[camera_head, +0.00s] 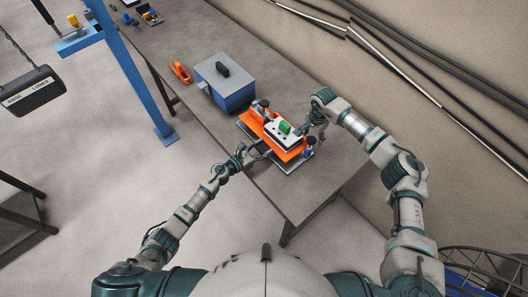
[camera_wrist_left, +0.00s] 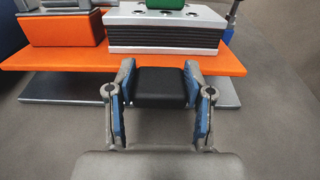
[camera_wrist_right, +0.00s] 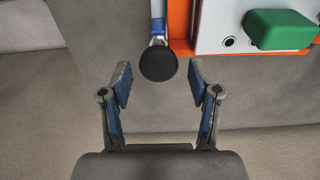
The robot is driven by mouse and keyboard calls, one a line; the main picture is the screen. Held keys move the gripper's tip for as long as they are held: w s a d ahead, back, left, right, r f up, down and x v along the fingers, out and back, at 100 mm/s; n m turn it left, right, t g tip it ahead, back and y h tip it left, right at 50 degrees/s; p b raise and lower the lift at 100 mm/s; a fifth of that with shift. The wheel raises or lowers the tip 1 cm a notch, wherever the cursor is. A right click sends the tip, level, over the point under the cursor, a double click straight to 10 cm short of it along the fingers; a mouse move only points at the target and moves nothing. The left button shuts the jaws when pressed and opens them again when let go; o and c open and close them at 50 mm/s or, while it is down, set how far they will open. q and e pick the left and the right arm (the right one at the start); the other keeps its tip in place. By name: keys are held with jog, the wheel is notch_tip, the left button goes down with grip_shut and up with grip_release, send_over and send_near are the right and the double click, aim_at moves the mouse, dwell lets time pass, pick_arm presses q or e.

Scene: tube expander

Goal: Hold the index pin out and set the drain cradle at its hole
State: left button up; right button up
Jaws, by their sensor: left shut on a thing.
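An orange plate (camera_head: 276,138) lies over a grey base plate (camera_head: 294,165) on the bench; it also shows in the left wrist view (camera_wrist_left: 60,58). A white-topped block with a black ribbed body (camera_wrist_left: 165,33) sits on it, with a green piece (camera_head: 284,127) on top. My left gripper (camera_head: 251,154) is shut on a black block (camera_wrist_left: 160,88) at the orange plate's near edge. My right gripper (camera_wrist_right: 159,82) is open. A round black knob (camera_wrist_right: 158,64) on a blue and silver stem, seemingly the index pin, sits between and just beyond its fingertips, apart from both.
A grey-lidded blue box (camera_head: 226,80) stands behind the orange plate, with an orange tool (camera_head: 180,72) left of it. A blue post (camera_head: 135,75) rises beside the bench's left edge. The bench (camera_head: 325,178) is clear nearer me.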

pick_arm(q)
jog(key=shift+w+r, duration=0.15)
jog(key=shift+r, duration=0.1)
pick_arm(e)
jog(key=shift+s+a, duration=0.1)
jog(key=shift+r, duration=3.4)
pick_arm(q)
jog(key=shift+f, duration=0.1)
jog(key=o, duration=1.3)
jog(key=shift+f, duration=0.1)
